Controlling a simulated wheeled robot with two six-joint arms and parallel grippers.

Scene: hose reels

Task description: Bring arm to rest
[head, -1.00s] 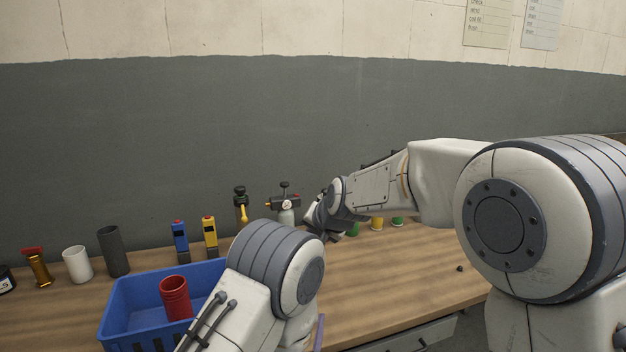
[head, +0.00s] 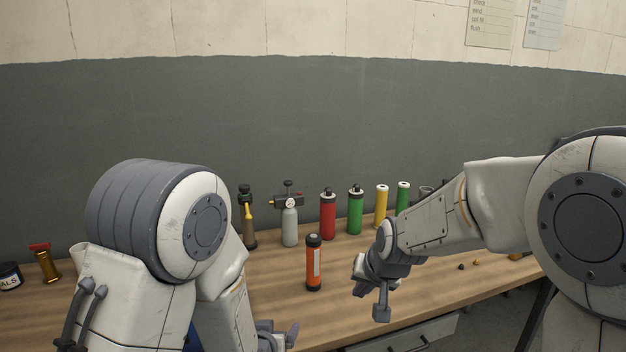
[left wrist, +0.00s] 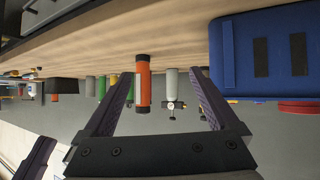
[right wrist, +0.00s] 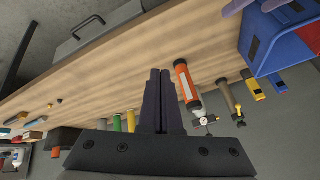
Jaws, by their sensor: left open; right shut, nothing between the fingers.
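My left gripper (head: 280,336) is at the bottom of the head view, in front of the bench. In the left wrist view (left wrist: 161,78) its fingers are spread wide with nothing between them. An orange cylinder with a black cap (head: 314,265) stands upright on the bench, apart from both grippers; it also shows beyond the left fingers (left wrist: 143,84). My right gripper (head: 376,300) hangs to the right of the orange cylinder in the head view. In the right wrist view its fingers (right wrist: 161,75) are pressed together and empty, and the orange cylinder (right wrist: 187,86) is beside them.
At the bench's back stand a grey bottle with a gauge (head: 290,226), red (head: 328,216) and green (head: 355,212) cylinders and others. A blue bin (left wrist: 262,55) is mostly hidden behind my left arm in the head view. Bare bench (head: 430,283) lies right of my right gripper.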

